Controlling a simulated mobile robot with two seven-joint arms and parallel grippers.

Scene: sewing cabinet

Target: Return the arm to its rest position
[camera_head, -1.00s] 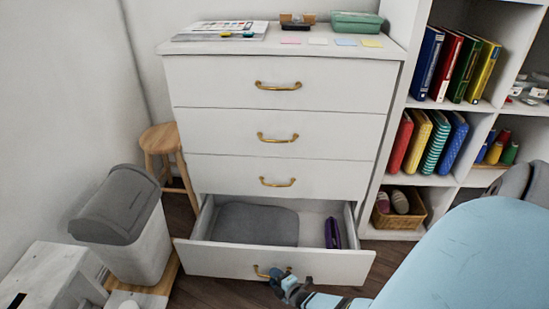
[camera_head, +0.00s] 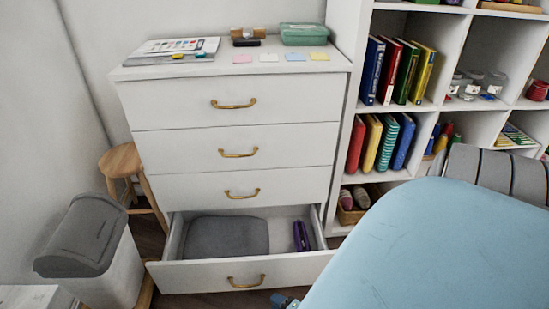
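My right gripper (camera_head: 284,300) is only partly in view at the bottom edge, below and to the right of the bottom drawer's brass handle (camera_head: 246,282) and apart from it. Its fingers are too small and cut off to tell whether they are open. The large light-blue link of my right arm (camera_head: 425,255) fills the lower right. The white chest of drawers (camera_head: 230,145) has its bottom drawer (camera_head: 190,279) pulled out, holding a grey folded item (camera_head: 228,237) and a purple item (camera_head: 301,236). My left gripper is out of view.
A grey-lidded bin (camera_head: 85,240) and a wooden stool (camera_head: 121,160) stand left of the chest. An open white shelf (camera_head: 346,120) with books stands at right. The open drawer juts over the floor.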

